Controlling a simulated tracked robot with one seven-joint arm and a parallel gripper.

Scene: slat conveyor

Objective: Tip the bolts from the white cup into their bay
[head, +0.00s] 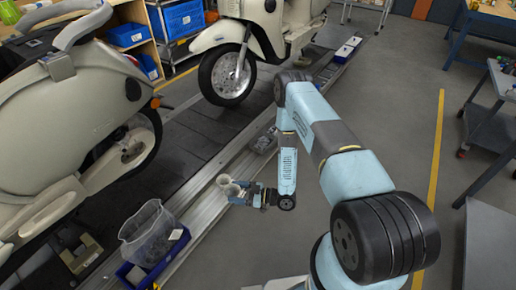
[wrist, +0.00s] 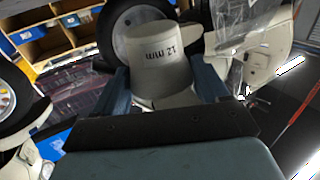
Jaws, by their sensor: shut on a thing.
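The white cup (wrist: 160,62) is between the jaws of my gripper (wrist: 165,95) in the wrist view, with dark lettering on its side that appears upside down. In the head view the pale cup (head: 228,185) is at the tip of my gripper (head: 246,194), above the rail edge of the conveyor. My gripper is shut on the cup. The bolts and the inside of the cup are not clear in either view. A small grey tray (head: 265,141) with small contents lies farther along the rail; I cannot tell whether it is the bay.
A clear plastic liner or tub (head: 150,232) stands in a blue bin (head: 140,278) at lower left. One cream scooter (head: 60,140) is at left, another (head: 250,35) farther back. Blue-and-white boxes (head: 347,50) line the far rail.

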